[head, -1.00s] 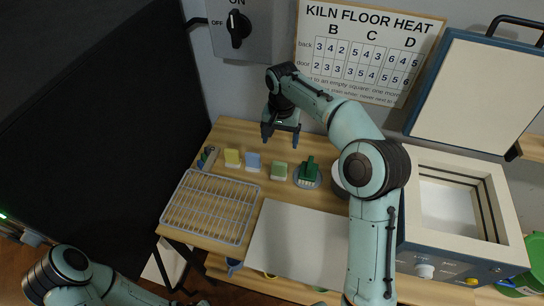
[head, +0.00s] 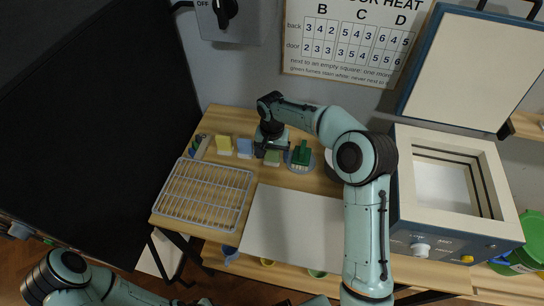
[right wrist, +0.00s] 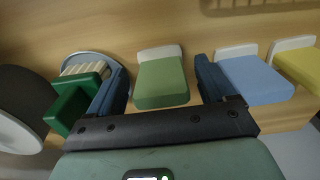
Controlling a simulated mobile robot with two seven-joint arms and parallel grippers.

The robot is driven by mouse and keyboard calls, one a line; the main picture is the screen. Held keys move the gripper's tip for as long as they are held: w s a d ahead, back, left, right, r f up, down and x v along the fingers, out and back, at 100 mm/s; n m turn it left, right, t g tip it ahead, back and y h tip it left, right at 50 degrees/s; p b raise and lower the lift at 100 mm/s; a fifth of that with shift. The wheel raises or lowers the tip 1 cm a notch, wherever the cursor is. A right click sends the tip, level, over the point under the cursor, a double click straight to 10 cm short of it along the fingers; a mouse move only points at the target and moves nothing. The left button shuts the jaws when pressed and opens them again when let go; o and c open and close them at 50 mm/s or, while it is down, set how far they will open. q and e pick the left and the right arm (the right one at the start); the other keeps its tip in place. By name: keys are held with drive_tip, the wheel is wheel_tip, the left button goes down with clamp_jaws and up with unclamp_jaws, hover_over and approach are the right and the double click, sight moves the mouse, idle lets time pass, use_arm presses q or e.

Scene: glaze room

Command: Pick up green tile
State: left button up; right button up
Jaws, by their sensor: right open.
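The green tile (head: 272,158) stands on the wooden table between the blue tile and a round dish, partly hidden by my right gripper in the head view. In the right wrist view the green tile (right wrist: 161,82), with a pale foot, sits between the two blue fingers of my right gripper (right wrist: 162,84). The fingers are open, with a gap on each side of the tile. In the head view my right gripper (head: 271,150) is low over the tile. My left arm shows at the bottom left, but its gripper is out of view.
A blue tile (right wrist: 253,80) and a yellow tile (right wrist: 300,66) stand on one side. A green-handled brush (right wrist: 72,108) on a round dish is close on the other. A wire rack (head: 205,192), white board (head: 293,228) and open kiln (head: 450,190) are nearby.

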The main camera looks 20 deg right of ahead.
drive_tip(key=c, duration=1.2)
